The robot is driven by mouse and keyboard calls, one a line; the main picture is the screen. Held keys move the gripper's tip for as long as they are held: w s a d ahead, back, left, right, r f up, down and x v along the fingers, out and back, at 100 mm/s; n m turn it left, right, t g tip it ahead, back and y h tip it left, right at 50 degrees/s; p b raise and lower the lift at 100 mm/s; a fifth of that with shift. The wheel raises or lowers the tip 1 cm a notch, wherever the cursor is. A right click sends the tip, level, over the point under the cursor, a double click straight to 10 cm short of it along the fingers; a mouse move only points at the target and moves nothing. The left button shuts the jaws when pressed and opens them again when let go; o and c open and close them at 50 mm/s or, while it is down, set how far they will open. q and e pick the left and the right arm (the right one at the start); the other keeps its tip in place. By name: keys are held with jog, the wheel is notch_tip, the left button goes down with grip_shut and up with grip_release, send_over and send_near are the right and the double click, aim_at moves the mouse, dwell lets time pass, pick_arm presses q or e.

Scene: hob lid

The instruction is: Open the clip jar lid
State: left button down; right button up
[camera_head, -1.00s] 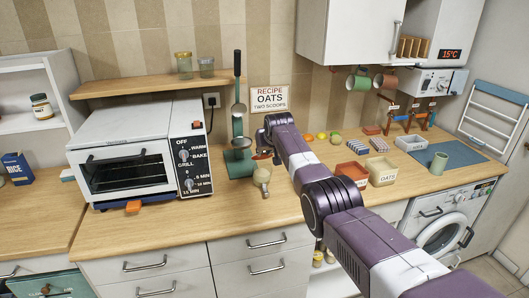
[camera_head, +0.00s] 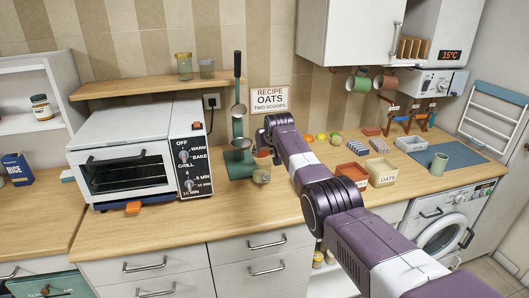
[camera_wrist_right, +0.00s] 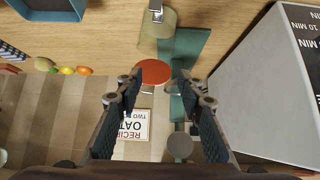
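The clip jar (camera_head: 261,173) stands on the counter in front of the green stand, with a pale tan body. Its orange-red lid (camera_wrist_right: 153,72) shows as a round disc in the right wrist view, beside the jar body (camera_wrist_right: 157,40). A grey metal clip (camera_wrist_right: 155,12) lies against the body there. My right gripper (camera_head: 264,142) is just above the jar. In the right wrist view its fingers (camera_wrist_right: 160,85) are apart with nothing gripped, and the lid shows between the tips. My left gripper is out of view.
A toaster oven (camera_head: 140,155) stands left of the jar. A green stand (camera_head: 238,164) with a hanging ladle is close behind-left. The counter in front is clear.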

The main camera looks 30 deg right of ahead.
dwell(0.3)
jog(key=v, duration=1.2)
dwell(0.5)
